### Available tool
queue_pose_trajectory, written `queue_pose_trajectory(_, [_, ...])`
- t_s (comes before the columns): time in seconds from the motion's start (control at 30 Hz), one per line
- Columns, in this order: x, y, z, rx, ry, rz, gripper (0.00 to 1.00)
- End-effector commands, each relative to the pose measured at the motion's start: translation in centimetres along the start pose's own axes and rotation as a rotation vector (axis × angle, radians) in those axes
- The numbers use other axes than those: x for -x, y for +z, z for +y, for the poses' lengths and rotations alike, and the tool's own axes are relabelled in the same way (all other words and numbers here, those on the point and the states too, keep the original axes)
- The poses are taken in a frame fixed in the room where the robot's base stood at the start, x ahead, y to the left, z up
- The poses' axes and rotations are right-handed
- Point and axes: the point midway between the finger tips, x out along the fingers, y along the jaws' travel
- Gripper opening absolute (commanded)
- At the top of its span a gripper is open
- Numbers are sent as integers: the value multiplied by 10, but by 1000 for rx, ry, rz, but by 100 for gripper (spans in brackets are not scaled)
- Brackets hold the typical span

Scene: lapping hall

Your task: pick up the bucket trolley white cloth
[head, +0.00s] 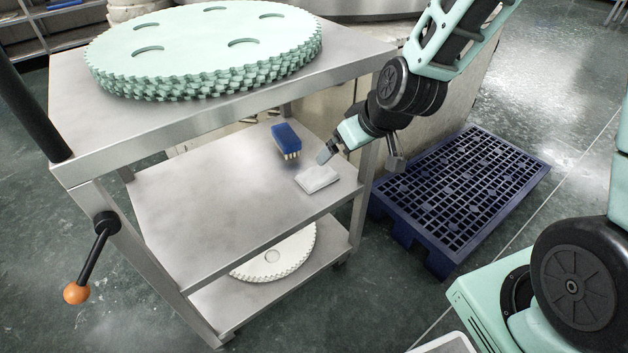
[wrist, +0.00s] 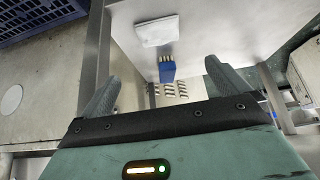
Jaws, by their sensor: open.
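The white cloth (head: 316,179) lies folded flat on the middle shelf of the steel trolley (head: 220,215), near the shelf's right end. It also shows in the wrist view (wrist: 157,31), ahead of the fingers and near the top edge. My gripper (head: 327,154) is just above and behind the cloth in the head view. In the wrist view its two fingers (wrist: 160,88) are spread wide with nothing between them. The gripper looks apart from the cloth, though the exact gap is hard to tell.
A blue brush (head: 286,138) stands on the same shelf, left of the cloth. Toothed green discs (head: 205,40) cover much of the top shelf, above this one. A white toothed disc (head: 275,258) lies on the bottom shelf. A blue pallet (head: 465,185) is on the floor to the right.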

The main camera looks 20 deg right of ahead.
Motion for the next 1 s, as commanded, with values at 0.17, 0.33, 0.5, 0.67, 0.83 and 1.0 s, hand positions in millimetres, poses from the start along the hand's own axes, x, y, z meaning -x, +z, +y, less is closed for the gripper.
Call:
queue_pose_trajectory(0.17, [-26,2,1,-2,1,1,100])
queue_pose_trajectory(0.33, [-63,3,1,-3,0,0,100])
queue_pose_trajectory(0.5, [-97,3,1,-3,2,1,100])
queue_pose_trajectory(0.67, [-117,1,2,-2,2,1,100])
queue_pose_trajectory(0.83, [-126,1,2,-2,2,2,100])
queue_pose_trajectory(1.0, [-152,3,2,-2,1,2,100])
